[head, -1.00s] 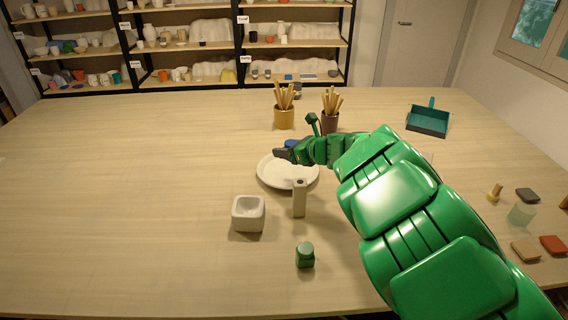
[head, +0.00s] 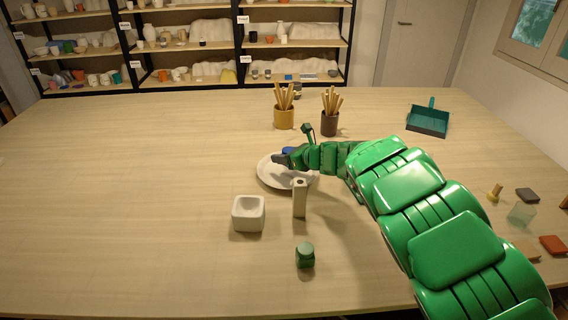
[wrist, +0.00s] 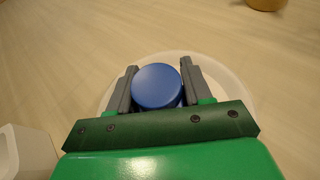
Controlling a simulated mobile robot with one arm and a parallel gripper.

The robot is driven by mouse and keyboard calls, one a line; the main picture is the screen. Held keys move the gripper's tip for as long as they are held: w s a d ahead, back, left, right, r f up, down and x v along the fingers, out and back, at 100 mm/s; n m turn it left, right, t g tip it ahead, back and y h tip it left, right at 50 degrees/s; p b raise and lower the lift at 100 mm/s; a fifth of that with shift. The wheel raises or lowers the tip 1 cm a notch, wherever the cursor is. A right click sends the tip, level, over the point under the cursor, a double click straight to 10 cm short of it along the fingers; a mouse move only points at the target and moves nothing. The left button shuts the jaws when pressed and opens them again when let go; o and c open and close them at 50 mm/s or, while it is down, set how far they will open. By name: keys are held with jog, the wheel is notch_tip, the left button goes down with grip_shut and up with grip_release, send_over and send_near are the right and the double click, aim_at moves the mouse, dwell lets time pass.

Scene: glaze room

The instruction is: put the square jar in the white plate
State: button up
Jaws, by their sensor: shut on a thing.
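My gripper (head: 284,159) is shut on a blue-topped jar (wrist: 157,87). Only its round blue top shows clearly in the wrist view; in the head view a little blue shows behind the fingers, and the jar's body is hidden, so I cannot tell whether it is square. The white plate (head: 268,178) lies on the table below my gripper, and its rim also shows around the jar in the wrist view (wrist: 232,84). The jar is over the plate; I cannot tell whether it touches it.
A pale upright block (head: 299,199) stands just in front of the plate, with a white square bowl (head: 248,214) to its left and a small green jar (head: 305,256) nearer. Two tool pots (head: 284,118) (head: 329,123) stand behind. The table's left side is clear.

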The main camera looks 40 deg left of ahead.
aim_at(284, 169)
jog(key=shift+w+a+f, duration=0.15)
jog(key=shift+a+f, duration=0.05)
jog(key=shift+f, duration=1.55)
jog(key=shift+f, duration=0.1)
jog(key=o, duration=1.2)
jog(key=shift+d+r, duration=0.1)
jog(key=shift+r, duration=0.1)
jog(key=shift+d+r, duration=0.25)
jog(key=shift+d, duration=0.3)
jog(key=shift+v, duration=5.35)
